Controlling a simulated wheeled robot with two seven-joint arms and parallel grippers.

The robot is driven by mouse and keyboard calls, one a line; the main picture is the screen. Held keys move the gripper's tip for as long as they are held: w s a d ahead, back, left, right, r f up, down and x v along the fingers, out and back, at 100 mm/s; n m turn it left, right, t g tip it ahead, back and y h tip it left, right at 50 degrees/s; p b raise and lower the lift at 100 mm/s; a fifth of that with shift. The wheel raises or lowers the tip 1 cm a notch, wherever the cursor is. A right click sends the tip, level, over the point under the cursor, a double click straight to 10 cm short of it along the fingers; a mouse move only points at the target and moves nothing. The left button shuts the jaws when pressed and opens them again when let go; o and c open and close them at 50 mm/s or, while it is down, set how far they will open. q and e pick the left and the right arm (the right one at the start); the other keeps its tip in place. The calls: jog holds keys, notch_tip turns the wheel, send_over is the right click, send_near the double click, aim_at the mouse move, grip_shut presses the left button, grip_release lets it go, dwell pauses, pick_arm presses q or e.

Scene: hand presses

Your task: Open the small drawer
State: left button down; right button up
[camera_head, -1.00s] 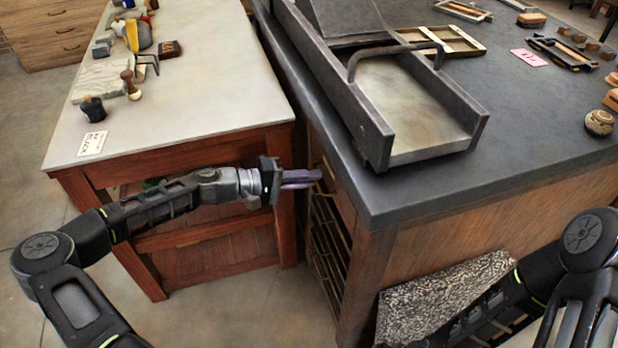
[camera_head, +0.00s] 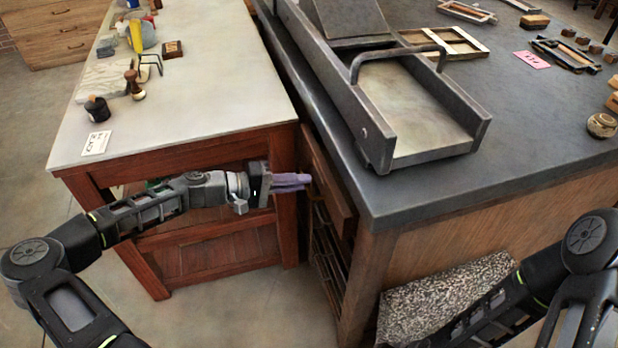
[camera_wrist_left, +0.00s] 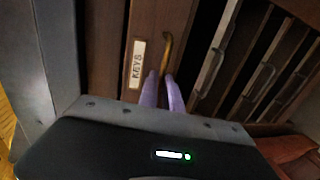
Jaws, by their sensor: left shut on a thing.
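The small drawer (camera_head: 330,187) is in the left side of the dark-topped cabinet and stands a little out from it. In the left wrist view its brown front (camera_wrist_left: 150,25) carries a label (camera_wrist_left: 137,64) reading "KEYS" and a curved brass handle (camera_wrist_left: 167,50). My left gripper (camera_head: 308,183) has purple fingers that are shut on the handle; the fingers also show in the left wrist view (camera_wrist_left: 162,90). The fingertips hide the handle's lower end. My right arm shows at the lower right, but its gripper is out of view.
A red wooden table (camera_head: 180,107) with a pale top stands to the left, leaving a narrow gap beside the cabinet (camera_head: 420,193). Slatted racks (camera_wrist_left: 262,80) sit beside the drawer. A metal press bed (camera_head: 420,115) is on the dark top. A speckled slab (camera_head: 440,300) leans at the cabinet's front.

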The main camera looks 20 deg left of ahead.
pick_arm(q)
jog(key=f+p+v, duration=0.2)
jog(key=v, duration=0.8)
jog(key=f+p+v, duration=0.2)
jog(key=v, duration=0.9)
jog(key=shift+s+a+f, duration=0.3)
jog(key=shift+s+a, duration=0.15)
jog(key=shift+a, duration=0.1)
jog(key=c, duration=1.5)
grip_release()
jog(key=shift+c, duration=0.2)
jog(key=v, duration=0.7)
jog(key=shift+s+a, duration=0.2)
jog(key=shift+a, duration=0.1)
